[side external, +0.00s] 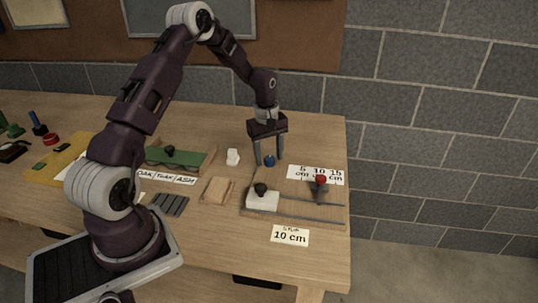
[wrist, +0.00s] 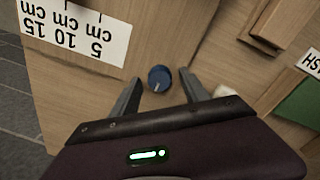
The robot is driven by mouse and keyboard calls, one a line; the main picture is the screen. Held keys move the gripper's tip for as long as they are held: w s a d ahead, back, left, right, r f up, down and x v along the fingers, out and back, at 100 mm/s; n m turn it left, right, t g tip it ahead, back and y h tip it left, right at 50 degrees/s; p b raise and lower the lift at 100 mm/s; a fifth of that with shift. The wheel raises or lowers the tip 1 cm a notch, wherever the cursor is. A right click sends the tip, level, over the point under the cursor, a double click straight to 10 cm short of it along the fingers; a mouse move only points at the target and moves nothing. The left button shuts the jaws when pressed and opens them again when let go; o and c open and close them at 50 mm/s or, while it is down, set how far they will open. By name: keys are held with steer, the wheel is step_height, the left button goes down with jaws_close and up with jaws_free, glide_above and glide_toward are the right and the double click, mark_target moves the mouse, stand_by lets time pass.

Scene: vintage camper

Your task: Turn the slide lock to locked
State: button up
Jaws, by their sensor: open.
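A round blue knob (side external: 269,160) with a pale pointer mark sits on the board behind the slide rail; it also shows in the wrist view (wrist: 160,78). It is the likely slide lock, but no lock label is readable. My gripper (side external: 268,163) points down at the knob with its fingers apart. In the wrist view my gripper (wrist: 160,84) has one finger on each side of the knob, with gaps showing. I cannot tell how far down the fingers reach around it. A slide with a red knob (side external: 320,180) stands at the rail's right.
A white block with a black knob (side external: 262,197) sits at the rail's left. A 5/10/15 cm label (side external: 316,174) lies behind the rail, and a "10 cm" card (side external: 289,235) in front. A small white object (side external: 233,157) and a green block (side external: 180,160) are left of my gripper.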

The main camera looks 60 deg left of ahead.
jaws_close()
steer(key=shift+m, duration=0.3)
steer(key=m, duration=0.3)
steer(key=shift+m, duration=0.4)
steer(key=m, duration=0.4)
steer(key=shift+w, duration=0.1)
steer(key=m, duration=0.5)
steer(key=shift+w+m+g, duration=0.1)
steer(key=shift+m+g, duration=0.2)
steer(key=shift+m, duration=1.9)
